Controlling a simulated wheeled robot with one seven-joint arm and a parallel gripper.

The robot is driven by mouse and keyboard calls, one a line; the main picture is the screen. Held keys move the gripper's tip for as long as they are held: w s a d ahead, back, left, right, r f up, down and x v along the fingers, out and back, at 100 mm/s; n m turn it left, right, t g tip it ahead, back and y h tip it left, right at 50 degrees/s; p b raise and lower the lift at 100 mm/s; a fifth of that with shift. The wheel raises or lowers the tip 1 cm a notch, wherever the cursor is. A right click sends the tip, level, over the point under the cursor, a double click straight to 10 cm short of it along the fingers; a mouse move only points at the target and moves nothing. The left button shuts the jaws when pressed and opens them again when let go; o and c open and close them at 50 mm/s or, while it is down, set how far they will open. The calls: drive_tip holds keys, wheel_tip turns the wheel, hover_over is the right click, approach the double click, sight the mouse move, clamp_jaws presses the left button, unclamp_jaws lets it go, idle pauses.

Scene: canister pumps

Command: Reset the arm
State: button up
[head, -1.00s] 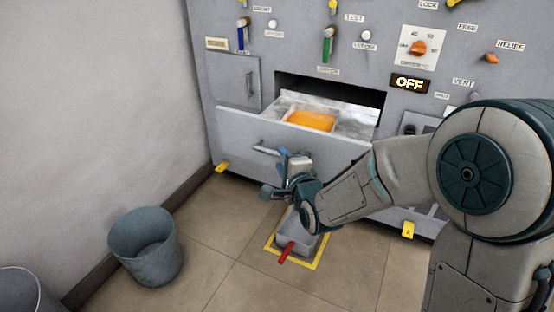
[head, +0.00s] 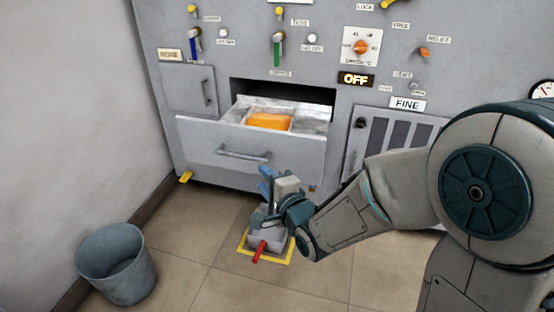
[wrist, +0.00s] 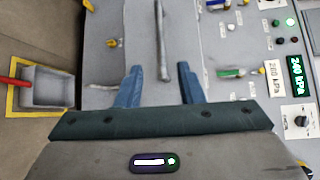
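My arm reaches in from the right in the head view, and my gripper (head: 265,183) is in front of the open drawer, toward its right side, above the floor. In the wrist view my gripper (wrist: 158,84) shows two blue fingers spread wide apart with nothing between them. The drawer handle (head: 243,154) is to the left of my gripper in the head view and apart from it. A long grey bar (wrist: 162,40) shows beyond the fingers in the wrist view.
The drawer (head: 200,140) is pulled out and holds an orange-filled tray (head: 269,121). A grey bin with a red handle (head: 258,252) stands on a yellow-outlined floor square below my gripper. A bucket (head: 117,270) stands at left. Floor between is clear.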

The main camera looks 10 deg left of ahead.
drive_tip(key=s+d+r+n+g+h+p, duration=0.25)
drive_tip(key=d+r+n+h+p, duration=0.45)
drive_tip(key=d+r+p, duration=1.2)
drive_tip(key=s+d+r+n+g+h+p, duration=0.1)
drive_tip(key=s+d+r+n+g+p, duration=0.1)
drive_tip(key=s+r+p, duration=0.5)
drive_tip(key=s+d+r+n+g+h+p, duration=0.2)
drive_tip(key=s+d+r+g+p, duration=0.3)
drive_tip(key=s+r+p, duration=0.3)
drive_tip(key=shift+d+r+h+p, duration=0.3)
drive_tip(key=shift+d+r+p, duration=0.25)
drive_tip(key=shift+d+p, duration=0.25)
